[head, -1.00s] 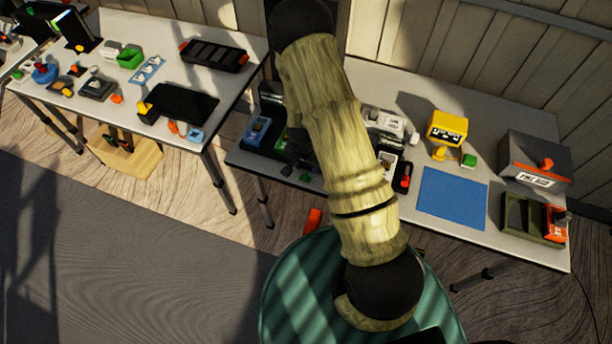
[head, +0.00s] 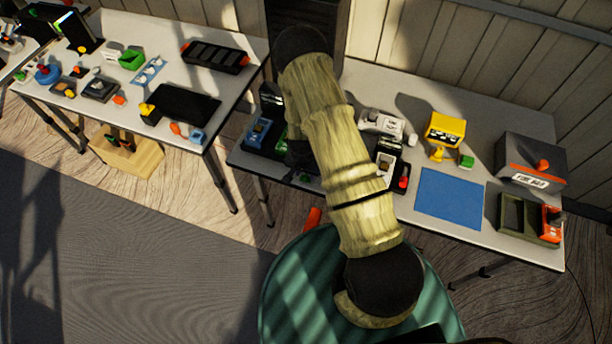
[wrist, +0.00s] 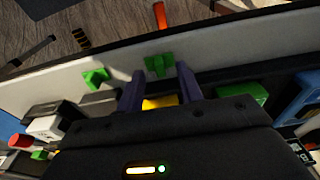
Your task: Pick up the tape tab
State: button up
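My gripper (wrist: 160,70) shows in the wrist view as two purple-blue fingers set apart, with nothing clearly held. A green tab (wrist: 158,65) lies on the pale table edge at the fingertips, between or just beyond them; I cannot tell which. A second green tab (wrist: 95,78) lies to the left, outside the fingers. A yellow piece (wrist: 160,103) sits lower, in the gap between the fingers. No label shows which piece is the tape tab.
The right table (head: 487,95) holds a blue mat (head: 450,194), a yellow device (head: 444,128), a grey box (head: 531,160) and an olive tray (head: 513,214). In the wrist view a green block (wrist: 240,94) and a blue part (wrist: 296,98) stand right of the fingers.

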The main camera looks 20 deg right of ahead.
jog(key=shift+w+d+f, duration=0.1)
jog(key=shift+f, duration=0.55)
grip_shut()
